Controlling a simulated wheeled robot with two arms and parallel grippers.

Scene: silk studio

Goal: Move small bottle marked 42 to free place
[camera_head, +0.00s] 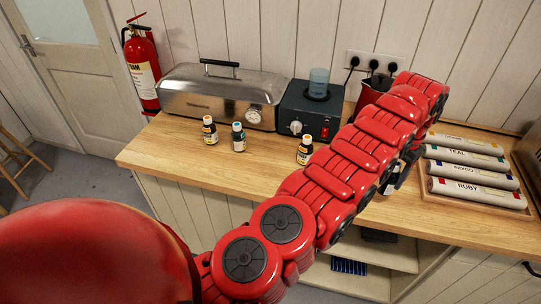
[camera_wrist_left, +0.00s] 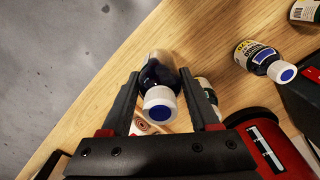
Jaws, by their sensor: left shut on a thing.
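My left gripper (camera_head: 411,158) is mostly hidden behind my red arm in the head view. In the left wrist view, its black fingers (camera_wrist_left: 165,100) close on a small dark bottle (camera_wrist_left: 158,72) with a white cap and blue top. A dark bottle (camera_head: 390,184) shows partly beside the arm in the head view. The number 42 cannot be read on it. Three other small bottles stand on the wooden counter: one with an orange cap (camera_head: 209,131), one with a blue cap (camera_head: 238,137), and another with an orange cap (camera_head: 305,150). My right gripper is out of view.
A steel roaster (camera_head: 215,95) and a dark blue device (camera_head: 309,112) stand along the wall. A tray of labelled rolls (camera_head: 478,190) lies at the right. Bare counter (camera_head: 255,168) lies in front of the standing bottles, up to the counter's front edge.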

